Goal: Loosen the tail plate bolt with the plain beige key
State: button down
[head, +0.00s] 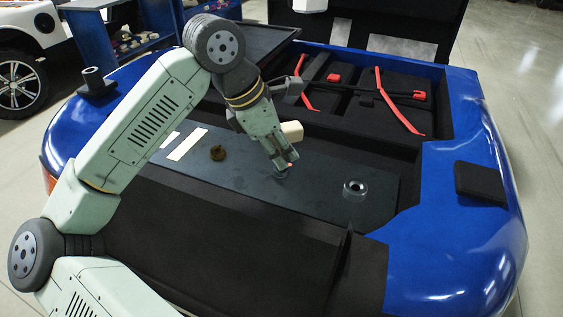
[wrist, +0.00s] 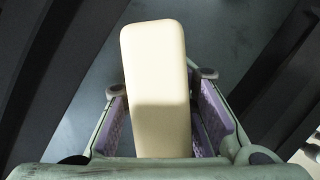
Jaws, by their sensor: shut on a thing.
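The plain beige key (head: 292,131) is a pale block that sticks up beside my gripper (head: 284,166) in the head view. In the wrist view the key (wrist: 156,80) stands between the purple-padded fingers of my gripper (wrist: 165,125), which is shut on it. The fingers point down just above the dark grey tail plate (head: 245,183). A small dark round part with a red-orange bit shows at the fingertips; I cannot tell whether it is the bolt or whether the key touches it. The key's lower end is hidden.
A grey ring-shaped fitting (head: 355,190) stands on the plate to the right. A brown lump (head: 218,153) and pale strips (head: 186,145) lie to the left. Red straps (head: 397,100) cross the dark bay behind. A black block (head: 480,182) sits on the blue rim at right.

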jog(key=shift+f+b, duration=0.1)
jog(key=shift+b, duration=0.2)
jog(key=shift+f, duration=0.1)
jog(key=shift+n+t+y+b, duration=0.3)
jog(key=shift+n+t+b, duration=0.1)
jog(key=shift+n+b, duration=0.8)
jog(key=shift+n+t+y+b, duration=0.35)
jog(key=shift+n+b, duration=0.3)
jog(key=shift+n, duration=0.55)
jog(key=shift+a+n+t+y+b, duration=0.1)
jog(key=shift+n+t+y+b, duration=0.35)
jog(key=shift+n+b, duration=1.1)
jog(key=shift+m, duration=0.35)
jog(key=shift+r, duration=0.2)
jog(key=shift+r+p, duration=0.95)
jog(key=shift+r, duration=0.5)
